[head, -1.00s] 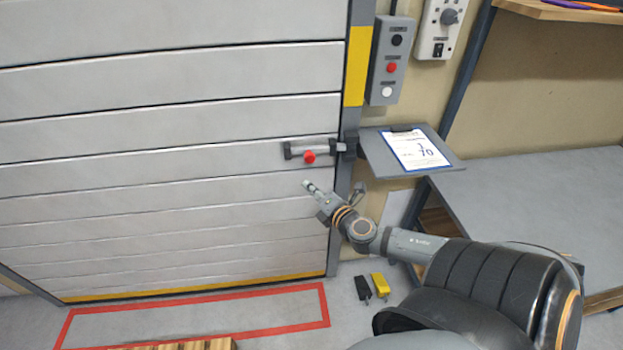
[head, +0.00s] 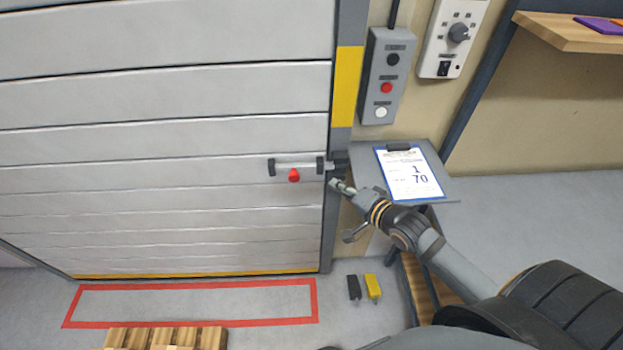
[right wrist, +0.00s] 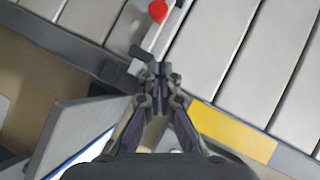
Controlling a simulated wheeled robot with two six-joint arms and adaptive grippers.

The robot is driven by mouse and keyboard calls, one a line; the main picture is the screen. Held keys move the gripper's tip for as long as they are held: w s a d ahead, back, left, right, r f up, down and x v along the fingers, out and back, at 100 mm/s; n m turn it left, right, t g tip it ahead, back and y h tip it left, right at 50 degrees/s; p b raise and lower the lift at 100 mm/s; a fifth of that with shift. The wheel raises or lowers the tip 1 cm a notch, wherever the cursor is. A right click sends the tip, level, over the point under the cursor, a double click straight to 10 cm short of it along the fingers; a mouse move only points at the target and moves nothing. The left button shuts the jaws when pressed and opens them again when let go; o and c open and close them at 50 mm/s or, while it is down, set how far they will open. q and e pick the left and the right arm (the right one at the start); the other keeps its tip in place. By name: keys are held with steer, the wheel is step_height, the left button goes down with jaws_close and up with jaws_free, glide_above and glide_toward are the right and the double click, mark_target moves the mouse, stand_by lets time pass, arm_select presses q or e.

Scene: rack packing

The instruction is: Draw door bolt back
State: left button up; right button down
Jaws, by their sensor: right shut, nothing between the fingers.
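The door bolt (head: 305,165) is a light horizontal bar in dark brackets on the grey slatted door (head: 165,100). Its red knob (head: 294,175) hangs between the brackets. A dark keeper (head: 340,164) sits on the door frame at the bolt's right end. My right gripper (head: 338,184) is shut and empty, just below the keeper and right of the knob. In the right wrist view its closed fingertips (right wrist: 160,75) are near the bolt's end bracket, apart from the red knob (right wrist: 158,10). My left gripper is out of view.
A small shelf with a clipboard (head: 410,175) juts out right of the frame, close to my right arm. A button box (head: 387,75) hangs above it. Black (head: 354,287) and yellow (head: 373,286) items are on the floor. A red outline (head: 190,323) marks the floor before the door.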

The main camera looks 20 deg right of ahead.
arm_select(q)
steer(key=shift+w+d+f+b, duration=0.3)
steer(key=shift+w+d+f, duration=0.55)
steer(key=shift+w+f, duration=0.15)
arm_select(e)
steer(key=s+a+f+x, duration=0.1)
steer(key=a+x, duration=0.1)
steer(key=x, duration=0.9)
steer(key=shift+w+f, duration=0.15)
steer(key=shift+w, duration=0.05)
steer(key=shift+a, duration=0.1)
